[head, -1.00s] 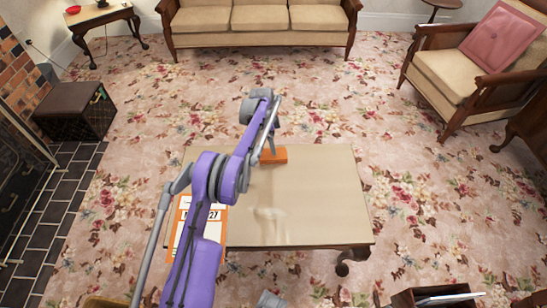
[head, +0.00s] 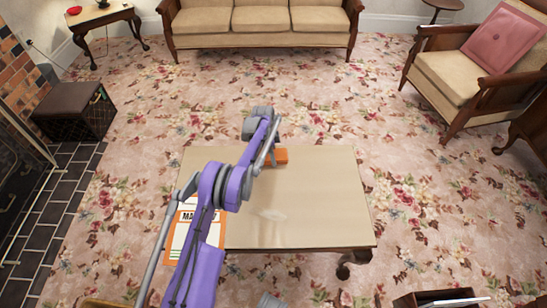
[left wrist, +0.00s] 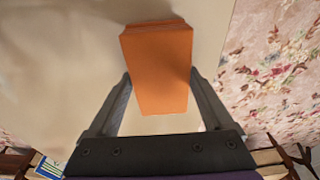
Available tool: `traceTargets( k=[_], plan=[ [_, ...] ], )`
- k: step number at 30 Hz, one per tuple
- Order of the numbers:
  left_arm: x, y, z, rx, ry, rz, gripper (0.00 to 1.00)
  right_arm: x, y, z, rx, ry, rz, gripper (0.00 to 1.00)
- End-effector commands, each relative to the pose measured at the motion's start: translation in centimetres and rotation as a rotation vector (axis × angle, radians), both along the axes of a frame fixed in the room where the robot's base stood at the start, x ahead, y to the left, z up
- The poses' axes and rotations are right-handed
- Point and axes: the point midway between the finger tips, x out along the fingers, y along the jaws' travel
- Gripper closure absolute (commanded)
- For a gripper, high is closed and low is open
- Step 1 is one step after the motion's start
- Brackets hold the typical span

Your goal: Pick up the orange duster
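The orange duster (head: 276,157) lies on the beige top of the low table (head: 312,205), near its back edge. In the left wrist view the duster (left wrist: 160,68) is a plain orange block between the two fingers. My left gripper (left wrist: 160,74) has one fingertip beside each side of the block, very close to it. I cannot tell whether the fingers press on it. In the head view my left arm comes in over the table and hides this gripper and part of the duster. My right gripper is not in view.
An orange and white printed sheet or booklet (head: 182,238) lies at the table's left end, partly behind my arm. A sofa (head: 258,22) stands at the back and an armchair (head: 470,75) at the right. A dark stool (head: 72,108) is at the left. Flowered carpet surrounds the table.

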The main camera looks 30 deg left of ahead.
Motion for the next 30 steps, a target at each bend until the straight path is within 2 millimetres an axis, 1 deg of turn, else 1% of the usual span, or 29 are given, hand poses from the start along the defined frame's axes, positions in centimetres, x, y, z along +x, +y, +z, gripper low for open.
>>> traceTargets(
  k=[1, 5, 6, 8, 14, 17, 20, 27, 30],
  plan=[
    [0.0, 0.0, 0.0, 0.0, 0.0, 0.0, 0.29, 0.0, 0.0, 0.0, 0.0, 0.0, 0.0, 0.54],
    [0.0, 0.0, 0.0, 0.0, 0.0, 0.0, 0.52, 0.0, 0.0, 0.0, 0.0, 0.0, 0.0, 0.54],
    [0.0, 0.0, 0.0, 0.0, 0.0, 0.0, 0.59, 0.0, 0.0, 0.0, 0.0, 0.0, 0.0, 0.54],
    [0.0, 0.0, 0.0, -0.001, 0.001, 0.0, 0.7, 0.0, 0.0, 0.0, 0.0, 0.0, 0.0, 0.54],
    [0.0, 0.0, 0.1, 0.0, 0.0, 0.0, 0.71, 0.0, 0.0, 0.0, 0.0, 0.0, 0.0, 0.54],
    [0.0, 0.0, 0.6, 0.0, 0.0, 0.0, 0.71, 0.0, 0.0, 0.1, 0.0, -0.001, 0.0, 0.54],
    [0.0, 0.0, 2.1, 0.0, 0.0, 0.0, 0.71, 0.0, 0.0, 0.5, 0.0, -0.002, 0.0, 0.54],
    [0.0, 0.0, 7.0, 0.0, 0.0, 0.0, 0.71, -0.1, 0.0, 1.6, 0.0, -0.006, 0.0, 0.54],
    [0.0, 0.0, 8.6, 0.0, 0.0, 0.0, 0.71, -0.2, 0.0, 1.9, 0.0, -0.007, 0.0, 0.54]
  ],
)
